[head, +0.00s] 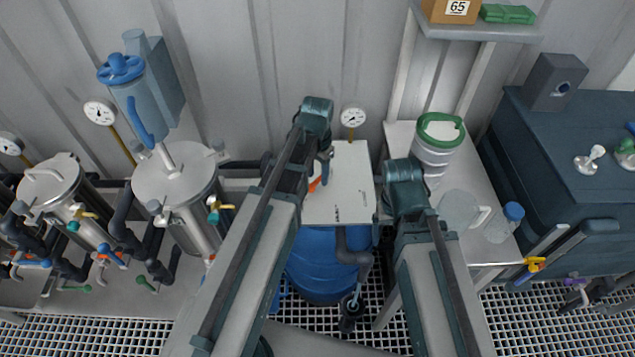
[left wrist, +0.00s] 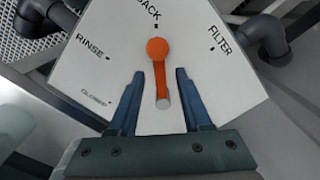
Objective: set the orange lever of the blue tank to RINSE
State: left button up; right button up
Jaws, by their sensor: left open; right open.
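The blue tank (head: 318,262) stands low in the middle of the head view, with a white label plate (head: 345,190) above it. The orange lever (head: 314,185) shows as a small piece in the head view, partly hidden by my left arm. In the left wrist view the lever (left wrist: 158,72) has its ball end toward BACK, with RINSE and CLOSED at left and FILTER at right. My left gripper (head: 326,170) is open, its fingers (left wrist: 156,90) on either side of the lever's grey end, with gaps visible. My right gripper (head: 383,216) is open and empty by the plate's right edge.
A round gauge (head: 353,117) is behind the plate. A white side table (head: 400,150) right of the plate holds a green-rimmed bucket (head: 437,140) and jugs. A dark cabinet (head: 570,150) stands far right.

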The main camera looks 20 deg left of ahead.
pick_arm(q)
jog(key=shift+f, duration=0.25)
grip_shut()
dwell(1.4)
